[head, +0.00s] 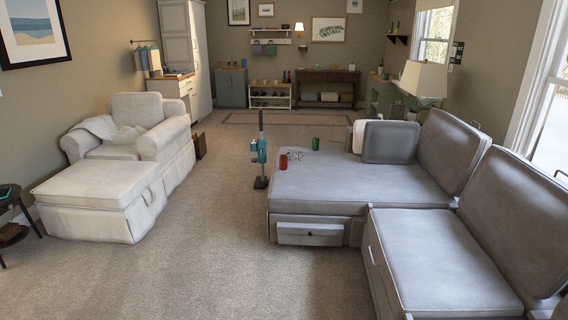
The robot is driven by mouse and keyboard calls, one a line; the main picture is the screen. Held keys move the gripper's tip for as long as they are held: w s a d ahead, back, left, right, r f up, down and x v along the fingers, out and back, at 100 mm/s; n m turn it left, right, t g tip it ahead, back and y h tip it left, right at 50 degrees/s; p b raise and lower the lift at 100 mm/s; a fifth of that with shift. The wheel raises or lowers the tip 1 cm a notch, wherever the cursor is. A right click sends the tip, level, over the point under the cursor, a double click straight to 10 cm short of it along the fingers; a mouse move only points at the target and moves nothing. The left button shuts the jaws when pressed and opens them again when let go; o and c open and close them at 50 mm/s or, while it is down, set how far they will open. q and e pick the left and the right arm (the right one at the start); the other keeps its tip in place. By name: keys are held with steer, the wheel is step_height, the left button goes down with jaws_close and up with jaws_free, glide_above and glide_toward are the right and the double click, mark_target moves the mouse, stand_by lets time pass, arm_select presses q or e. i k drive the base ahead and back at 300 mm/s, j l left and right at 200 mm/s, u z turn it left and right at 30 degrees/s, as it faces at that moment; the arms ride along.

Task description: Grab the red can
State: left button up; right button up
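The red can (283,161) stands upright on the chaise part of the grey sofa (330,187), near its left edge. A green can (315,144) stands a little behind it and to the right. A small thin dark object (295,155), perhaps glasses, lies between the two cans. Neither of my grippers shows in the head view.
A teal and grey upright device (261,152), like a stick vacuum, stands on the floor close to the chaise's left side. A white armchair (140,112) and ottoman (98,190) are at left. Carpet between ottoman and sofa is clear.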

mark_target(283, 158)
steer(key=i, duration=1.1)
steer(key=i+u, duration=0.2)
steer(key=i, duration=0.25)
steer(key=i+u, duration=0.2)
steer(key=i, duration=0.3)
steer(key=i+l+u, duration=0.25)
steer(key=i, duration=0.2)
steer(key=i+l+u, duration=0.2)
steer(key=i, duration=0.25)
steer(key=i+j+u, duration=0.2)
steer(key=i+u, duration=0.25)
steer(key=i, duration=0.35)
steer(key=i+l+u, duration=0.1)
steer(key=i+u, duration=0.3)
steer(key=i, duration=0.35)
steer(key=i+z, duration=0.45)
steer(key=i+j+z, duration=0.25)
steer(key=z, duration=0.2)
steer(key=i+z, duration=0.15)
steer(key=z, duration=0.25)
steer(key=i+z, duration=0.2)
steer(key=z, duration=0.2)
steer(key=i+j+z, duration=0.15)
steer(key=z, duration=0.3)
steer(key=i+j+z, duration=0.1)
steer(key=z, duration=0.3)
steer(key=i+j+z, duration=0.15)
steer(key=z, duration=0.25)
